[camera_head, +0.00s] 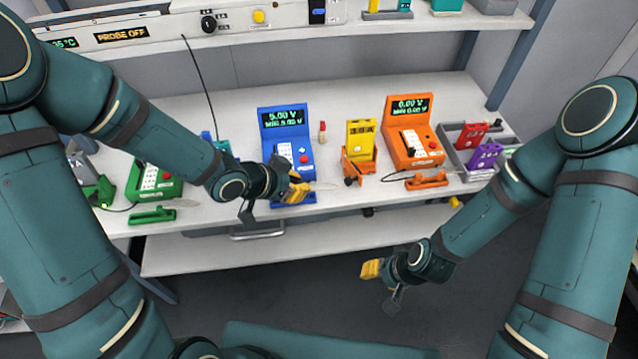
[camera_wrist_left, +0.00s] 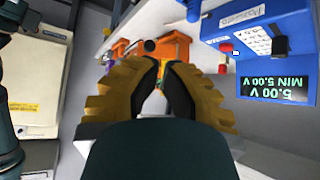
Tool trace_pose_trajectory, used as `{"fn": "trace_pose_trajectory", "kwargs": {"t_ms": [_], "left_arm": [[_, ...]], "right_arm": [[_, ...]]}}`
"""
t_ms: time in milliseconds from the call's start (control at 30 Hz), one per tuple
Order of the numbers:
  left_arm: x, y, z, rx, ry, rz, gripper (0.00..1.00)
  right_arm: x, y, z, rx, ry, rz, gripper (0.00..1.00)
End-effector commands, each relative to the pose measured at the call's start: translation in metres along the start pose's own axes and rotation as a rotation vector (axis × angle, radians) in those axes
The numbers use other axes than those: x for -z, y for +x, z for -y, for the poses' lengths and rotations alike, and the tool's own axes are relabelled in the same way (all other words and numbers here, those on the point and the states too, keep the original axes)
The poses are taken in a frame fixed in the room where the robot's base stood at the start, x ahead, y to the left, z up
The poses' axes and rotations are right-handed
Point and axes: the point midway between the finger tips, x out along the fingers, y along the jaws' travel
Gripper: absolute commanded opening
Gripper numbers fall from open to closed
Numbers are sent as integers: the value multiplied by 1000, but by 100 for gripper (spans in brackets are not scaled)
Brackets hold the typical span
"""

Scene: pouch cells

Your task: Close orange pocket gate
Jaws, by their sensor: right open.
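The orange pocket (camera_head: 366,169) stands on the bench between the blue and orange testers, with a yellow pouch cell (camera_head: 361,133) upright in it. A small orange part with a dark knob (camera_head: 350,181) shows at its front left; I cannot tell the gate's angle. In the left wrist view, orange things are partly hidden behind my fingers. My left gripper (camera_head: 299,188) is at the front of the blue tester, left of the pocket and apart from it. Its yellow fingers (camera_wrist_left: 162,64) are close together with nothing seen between them. My right gripper (camera_head: 370,269) is open, below the bench front.
The blue tester (camera_head: 285,125) reads 5.00 V; the orange tester (camera_head: 407,127) reads 0.00 V. An orange probe-like tool (camera_head: 427,181) lies at the front edge. A grey tray (camera_head: 456,158) holds red and purple cells. A green tester (camera_head: 155,181) is at left.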

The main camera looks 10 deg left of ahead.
Motion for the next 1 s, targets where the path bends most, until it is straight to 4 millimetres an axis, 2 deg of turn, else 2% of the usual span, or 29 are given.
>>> {"fn": "trace_pose_trajectory", "kwargs": {"t_ms": [233,500,733,1000], "left_arm": [[-3,46,-2,-5,1,2,0],[-3,97,-1,-3,-1,3,0],[16,120,-4,-2,-1,1,0],[22,127,-5,0,-4,2,0]], "right_arm": [[-5,20,-8,1,-3,9,47],[-3,34,-13,1,-5,1,47],[-2,37,-14,0,-5,-2,47],[-2,38,-14,0,-5,-3,47]]}}
